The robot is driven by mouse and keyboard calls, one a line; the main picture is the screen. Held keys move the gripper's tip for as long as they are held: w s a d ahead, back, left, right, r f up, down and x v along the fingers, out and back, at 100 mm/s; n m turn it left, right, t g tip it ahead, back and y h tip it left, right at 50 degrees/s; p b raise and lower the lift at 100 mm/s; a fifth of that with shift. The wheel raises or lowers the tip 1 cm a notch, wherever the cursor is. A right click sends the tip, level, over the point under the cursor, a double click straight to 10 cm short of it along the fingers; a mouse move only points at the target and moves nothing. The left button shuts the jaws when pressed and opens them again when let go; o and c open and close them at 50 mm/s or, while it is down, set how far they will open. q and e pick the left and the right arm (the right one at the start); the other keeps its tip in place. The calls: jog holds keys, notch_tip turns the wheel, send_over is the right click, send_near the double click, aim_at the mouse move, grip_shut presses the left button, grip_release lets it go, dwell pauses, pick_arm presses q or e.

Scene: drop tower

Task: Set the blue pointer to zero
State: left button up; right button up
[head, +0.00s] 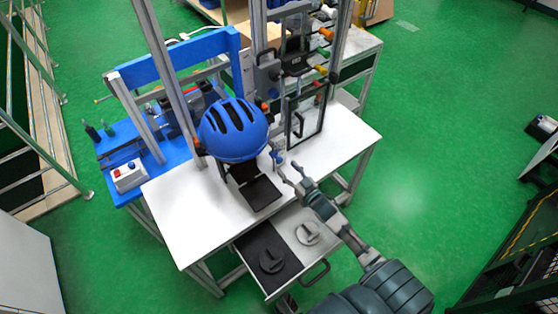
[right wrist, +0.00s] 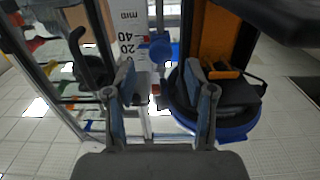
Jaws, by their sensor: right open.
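In the right wrist view, the blue pointer (right wrist: 160,48) is a small blue knob beside a white millimetre scale (right wrist: 127,30) marked 40 and 20. The pointer's exact reading is not legible. My left gripper is not seen.
The white table (head: 190,222) carries the aluminium drop tower (head: 163,65). An open drawer (head: 290,250) with two grey discs juts out below my right arm. A clear door with a black handle (head: 299,124) stands right of the pointer.

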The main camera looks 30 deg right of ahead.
aim_at(281, 161)
jog(key=w, duration=0.6)
jog(key=shift+a+b, duration=0.25)
jog(key=shift+b, duration=0.05)
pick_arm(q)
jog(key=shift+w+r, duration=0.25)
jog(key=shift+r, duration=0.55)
pick_arm(e)
grip_shut()
